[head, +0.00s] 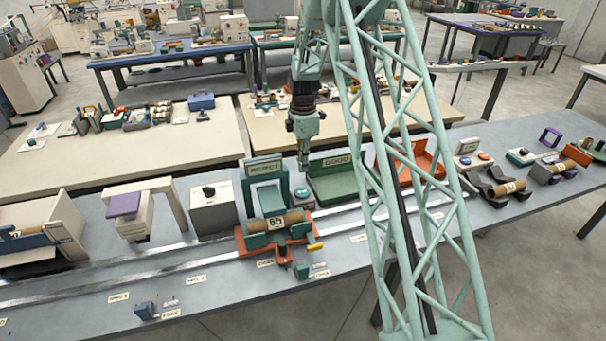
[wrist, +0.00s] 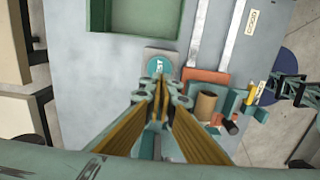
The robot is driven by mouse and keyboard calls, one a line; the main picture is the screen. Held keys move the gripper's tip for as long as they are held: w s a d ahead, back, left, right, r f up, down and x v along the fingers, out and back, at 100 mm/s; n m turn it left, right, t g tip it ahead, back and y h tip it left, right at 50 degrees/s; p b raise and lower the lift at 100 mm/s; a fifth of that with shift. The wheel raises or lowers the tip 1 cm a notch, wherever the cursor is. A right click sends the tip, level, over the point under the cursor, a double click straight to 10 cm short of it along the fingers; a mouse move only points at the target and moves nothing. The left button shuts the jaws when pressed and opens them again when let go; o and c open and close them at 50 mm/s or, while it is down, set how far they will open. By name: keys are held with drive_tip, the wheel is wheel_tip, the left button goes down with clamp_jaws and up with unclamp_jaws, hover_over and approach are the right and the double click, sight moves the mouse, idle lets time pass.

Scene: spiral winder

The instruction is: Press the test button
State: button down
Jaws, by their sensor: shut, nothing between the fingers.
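The test button is a round teal cap (wrist: 158,65) with white lettering on a light grey base (wrist: 165,55) in the wrist view. In the head view the button (head: 301,192) sits beside the carriage, just left of the green GOOD tray. My gripper (wrist: 159,84) is shut and empty, pointing down toward the button. Its fingertips cover the button's near side in the wrist view. In the head view my gripper (head: 304,164) hangs above the button; a gap seems to remain, but contact is hard to judge.
The orange carriage (head: 241,243) holding a brown tube marked 65 (head: 291,218) stands left of the button on metal rails. The green GOOD tray (head: 330,186) is close on the right. An orange tray (head: 421,177) stands farther right. The front bench strip is mostly clear.

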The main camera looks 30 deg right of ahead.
drive_tip(key=shift+r, duration=1)
drive_tip(key=shift+r, duration=0.1)
drive_tip(key=s+a+r+m+t+b, duration=0.1)
drive_tip(key=s+a+r+m+b, duration=0.1)
drive_tip(key=s+a+r, duration=0.45)
drive_tip(key=s+a+r+m+b, duration=0.1)
drive_tip(key=s+a+r+m, duration=0.2)
drive_tip(key=s+r, duration=0.6)
drive_tip(key=s+a+r+m+t+b, duration=0.15)
drive_tip(key=s+a+r, duration=0.35)
drive_tip(key=r, duration=0.5)
drive_tip(key=s+a+r+m+b, duration=0.2)
drive_tip(key=s+a+m, duration=0.1)
drive_tip(key=s, duration=0.5)
drive_tip(key=s+a+r+m+b, duration=0.1)
drive_tip(key=s+a+r+m, duration=0.15)
drive_tip(key=s, duration=0.65)
drive_tip(key=s+a+f+m+b, duration=0.1)
drive_tip(key=s+m, duration=0.1)
drive_tip(key=s, duration=0.7)
drive_tip(key=s+a+f+m+t+b, duration=0.1)
drive_tip(key=s+a+f+m, duration=0.1)
drive_tip(key=s, duration=0.7)
drive_tip(key=shift+a+f+b, duration=0.2)
drive_tip(key=shift+a+b, duration=0.1)
drive_tip(key=shift+b, duration=0.1)
